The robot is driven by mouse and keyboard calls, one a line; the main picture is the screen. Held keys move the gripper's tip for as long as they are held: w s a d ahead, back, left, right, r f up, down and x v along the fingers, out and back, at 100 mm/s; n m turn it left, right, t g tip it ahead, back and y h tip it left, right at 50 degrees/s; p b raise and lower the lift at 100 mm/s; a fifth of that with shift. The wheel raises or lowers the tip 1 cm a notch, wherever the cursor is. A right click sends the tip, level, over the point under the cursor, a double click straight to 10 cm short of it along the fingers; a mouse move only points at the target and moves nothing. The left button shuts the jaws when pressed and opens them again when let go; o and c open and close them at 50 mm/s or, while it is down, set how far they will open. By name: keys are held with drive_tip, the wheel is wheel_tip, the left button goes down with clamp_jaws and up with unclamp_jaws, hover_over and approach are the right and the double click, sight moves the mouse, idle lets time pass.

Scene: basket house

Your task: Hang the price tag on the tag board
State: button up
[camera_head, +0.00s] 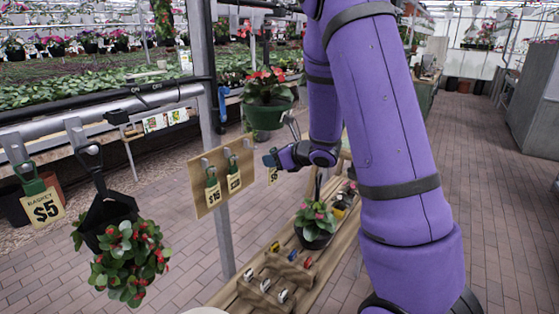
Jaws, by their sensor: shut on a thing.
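The tag board (221,198) is a tan wooden panel mounted beside a grey post, left of the picture's centre. Two price tags with green tops hang on it, one reading $15 (213,195) and one (234,181) to its right. My gripper (271,160) is just right of the board, shut on a small cream price tag (273,175). That tag hangs below the fingers, apart from the board. Its print is partly cut off from view, but a $ sign shows. Whether it has a hook or clip at its top is hidden by the fingers.
A wooden bench (240,293) with small items and a potted plant (314,222) stands below my arm. A green hanging pot (266,113) is behind the board. Brick floor is open at right.

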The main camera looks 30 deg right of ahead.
approach(245, 156)
drive_tip(key=shift+w+a+f, duration=0.2)
drive_tip(key=shift+w+f, duration=0.25)
drive_tip(key=shift+w, duration=0.05)
drive_tip(key=shift+w+a+f, duration=0.2)
drive_tip(key=shift+w+f, duration=0.2)
drive_tip(key=shift+w, duration=0.1)
drive_tip(key=shift+w+a, duration=0.1)
drive_tip(key=shift+w, duration=0.15)
idle(0.5)
drive_tip(key=shift+w+a, duration=0.25)
drive_tip(key=shift+w, duration=0.3)
drive_tip(key=shift+w+a, duration=0.2)
drive_tip(key=shift+w, duration=0.35)
drive_tip(key=shift+w, duration=0.1)
drive_tip(key=shift+w+a, duration=0.15)
drive_tip(key=shift+w, duration=0.15)
drive_tip(key=shift+w, duration=0.1)
drive_tip(key=shift+f, duration=0.25)
drive_tip(key=shift+f, duration=0.25)
idle(0.5)
